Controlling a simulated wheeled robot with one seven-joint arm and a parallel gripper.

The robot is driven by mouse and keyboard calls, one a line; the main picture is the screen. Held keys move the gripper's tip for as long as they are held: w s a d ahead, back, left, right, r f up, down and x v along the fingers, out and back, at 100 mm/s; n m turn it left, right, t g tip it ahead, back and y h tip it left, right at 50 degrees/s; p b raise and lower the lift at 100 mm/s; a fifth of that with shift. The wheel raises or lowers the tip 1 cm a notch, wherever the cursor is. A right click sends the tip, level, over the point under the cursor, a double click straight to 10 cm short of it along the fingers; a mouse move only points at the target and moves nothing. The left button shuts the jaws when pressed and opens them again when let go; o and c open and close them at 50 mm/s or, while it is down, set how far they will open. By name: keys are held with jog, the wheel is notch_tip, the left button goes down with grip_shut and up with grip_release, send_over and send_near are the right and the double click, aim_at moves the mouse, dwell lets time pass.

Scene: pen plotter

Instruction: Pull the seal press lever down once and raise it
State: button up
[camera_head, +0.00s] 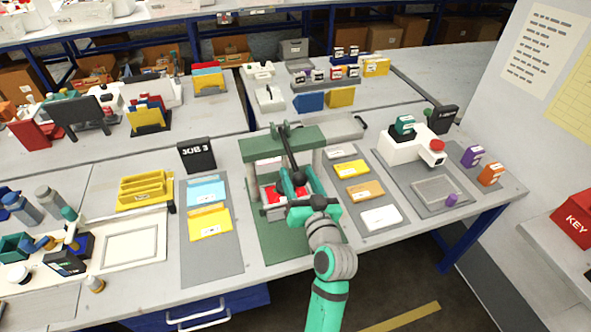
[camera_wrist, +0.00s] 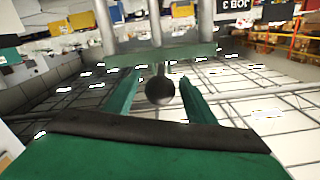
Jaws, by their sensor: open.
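The seal press (camera_head: 305,135) is a green frame with two posts on a green base, in the middle of the table in the head view. Its lever (camera_head: 289,150) is a dark rod that slants from the top of the frame toward me. The lever's black ball knob (camera_wrist: 160,90) sits between my fingers in the wrist view, with visible gaps on both sides. My gripper (camera_head: 299,177) is open around the lever's end, in front of the press. My gripper and arm hide part of the press; a red and white piece (camera_head: 270,194) shows under it.
A grey mat with yellow and blue cards (camera_head: 209,222) lies left of the press. A mat with several cards (camera_head: 365,190) lies to the right. A white stamping machine (camera_head: 405,145) stands farther right, and a black JOB 3 sign (camera_head: 197,155) stands behind left.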

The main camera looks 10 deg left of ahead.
aim_at(290, 154)
jog(key=shift+x, duration=1.4)
